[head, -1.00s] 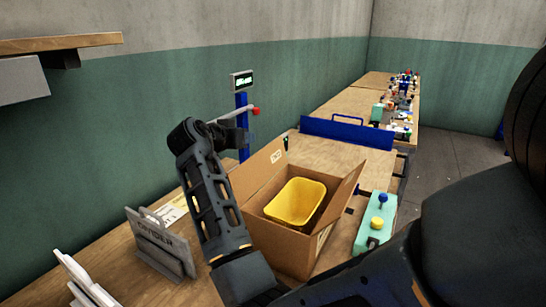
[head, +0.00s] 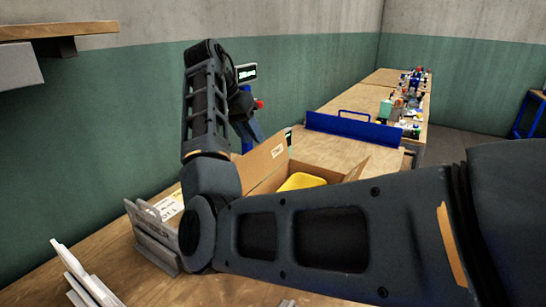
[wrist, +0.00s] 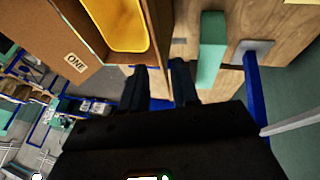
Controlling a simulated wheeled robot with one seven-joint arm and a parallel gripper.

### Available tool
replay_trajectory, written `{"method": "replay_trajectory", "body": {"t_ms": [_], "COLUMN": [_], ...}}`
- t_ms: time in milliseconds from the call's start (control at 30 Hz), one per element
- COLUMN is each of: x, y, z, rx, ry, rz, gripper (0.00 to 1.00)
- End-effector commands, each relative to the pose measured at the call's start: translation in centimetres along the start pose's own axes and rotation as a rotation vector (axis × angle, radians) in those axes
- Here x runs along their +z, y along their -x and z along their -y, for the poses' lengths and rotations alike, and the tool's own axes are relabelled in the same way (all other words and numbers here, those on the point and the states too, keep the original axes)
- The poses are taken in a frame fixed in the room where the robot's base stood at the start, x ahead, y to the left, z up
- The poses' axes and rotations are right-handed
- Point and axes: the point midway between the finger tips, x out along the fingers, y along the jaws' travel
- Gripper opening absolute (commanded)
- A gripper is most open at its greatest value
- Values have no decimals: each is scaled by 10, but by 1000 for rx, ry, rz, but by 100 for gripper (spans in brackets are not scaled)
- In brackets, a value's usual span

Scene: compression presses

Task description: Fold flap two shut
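An open cardboard box (head: 262,172) stands on the wooden bench with a yellow bin (head: 300,182) inside. One raised flap at its back left carries a label too small to read in the head view. In the wrist view a flap (wrist: 50,45) labelled "ONE" spreads at the left, beside the yellow bin (wrist: 122,22). I cannot read which flap is two. My gripper (wrist: 160,84) is open, fingers apart, near the box wall; I see nothing gripped. My arm hides the box front in the head view.
A blue barrier (head: 352,130) crosses the bench behind the box. A grey sign holder (head: 150,238) stands at the left front. A teal control block (wrist: 212,42) lies on wood near the box. A small display (head: 246,72) stands behind my gripper.

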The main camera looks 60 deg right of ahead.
Motion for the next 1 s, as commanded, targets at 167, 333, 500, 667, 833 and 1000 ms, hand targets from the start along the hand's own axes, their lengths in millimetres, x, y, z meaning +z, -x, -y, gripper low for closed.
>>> {"method": "replay_trajectory", "body": {"t_ms": [167,333,500,667,833,1000], "x": [0,0,0,0,0,0], "y": [-26,-53,-68,-74,-74,-74], "z": [-1,-1,0,0,0,0], "rx": [5,6,3,1,1,1], "ry": [1,0,0,0,0,-1], "rz": [1,0,-1,0,-1,-1], "gripper": [30,30,30,30,30,17]}}
